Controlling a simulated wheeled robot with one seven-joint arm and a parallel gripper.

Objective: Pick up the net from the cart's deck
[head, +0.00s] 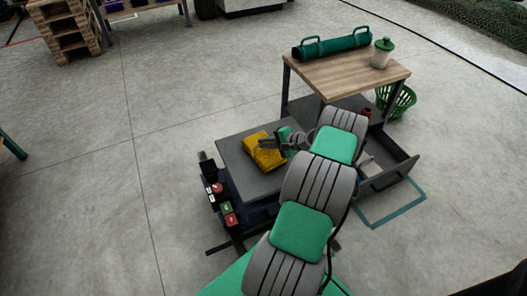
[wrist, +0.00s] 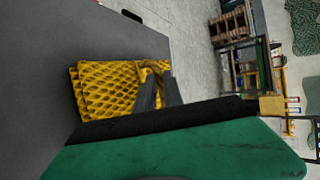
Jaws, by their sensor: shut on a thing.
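The yellow net (head: 264,151) is a folded bundle on the grey deck of the cart (head: 235,155) in the head view. In the wrist view the net (wrist: 103,88) shows its mesh, and the grey deck (wrist: 50,75) lies around it. My gripper (head: 277,147) reaches in from the right at the net's right side. In the wrist view my gripper (wrist: 160,92) is shut on a bunched edge of the net. The net appears to be still on the deck or very close above it. Part of the grip is hidden behind my own wrist.
A wooden-topped workbench (head: 345,70) stands behind, with a green roll-shaped case (head: 332,47) and a white jar with a green lid (head: 382,53). A green basket (head: 396,99) and an open drawer (head: 390,172) are at right. Floor left of the cart is clear.

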